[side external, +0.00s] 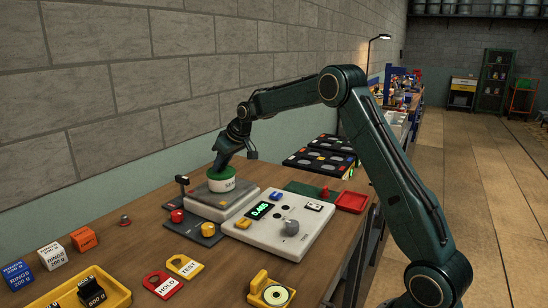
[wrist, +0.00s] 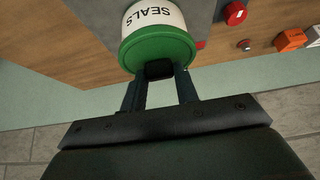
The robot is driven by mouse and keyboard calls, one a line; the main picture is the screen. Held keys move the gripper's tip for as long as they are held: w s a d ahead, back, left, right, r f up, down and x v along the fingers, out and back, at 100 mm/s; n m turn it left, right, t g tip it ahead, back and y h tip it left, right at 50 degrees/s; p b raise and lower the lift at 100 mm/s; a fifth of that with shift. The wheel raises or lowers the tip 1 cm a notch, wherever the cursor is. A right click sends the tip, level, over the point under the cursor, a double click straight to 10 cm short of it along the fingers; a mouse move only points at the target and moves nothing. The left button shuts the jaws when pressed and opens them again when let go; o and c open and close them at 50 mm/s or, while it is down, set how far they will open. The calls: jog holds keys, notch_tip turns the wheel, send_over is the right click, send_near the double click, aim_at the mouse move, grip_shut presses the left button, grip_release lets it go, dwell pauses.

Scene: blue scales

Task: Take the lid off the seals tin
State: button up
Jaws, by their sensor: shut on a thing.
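The seals tin (side external: 221,185) is white with a "SEALS" label and stands on the plate of the scales (side external: 215,203). Its green lid (side external: 214,174) sits on top, with no gap that I can see. In the wrist view the tin (wrist: 155,20) and the green lid (wrist: 150,50) show at the top. My gripper (side external: 222,165) comes down over the lid from above. In the wrist view my gripper (wrist: 160,75) has its two fingers on either side of a dark knob (wrist: 159,70) on the lid, shut on it.
The scales' console (side external: 285,235) with a lit display is right of the tin. Red (side external: 178,216) and yellow (side external: 208,229) knobs stand in front. HOLD (side external: 163,284) and TEST (side external: 185,266) tags, a yellow tray (side external: 115,295) and several blocks lie nearer. A red tray (side external: 351,202) is at right.

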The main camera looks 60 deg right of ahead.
aim_at(223, 171)
jog(key=shift+r, duration=0.15)
notch_tip(223, 171, up, 10)
dwell(0.6)
dwell(0.4)
jog(key=s+d+f+m+g+h, duration=0.15)
jog(key=s+d+m, duration=0.35)
jog(key=s+d, duration=0.5)
jog(key=s+d+f+m+g+h, duration=0.1)
jog(key=s+d+m+h, duration=0.4)
jog(key=d, duration=0.8)
jog(key=shift+n+t+y, duration=0.25)
jog(key=shift+n+y, duration=0.25)
jog(key=shift+y, duration=0.45)
jog(key=f, duration=1.6)
jog(key=shift+s+d, duration=0.1)
jog(key=shift+s, duration=0.25)
jog(key=shift+f, duration=0.1)
jog(key=shift+f, duration=2.05)
jog(key=shift+f, duration=0.1)
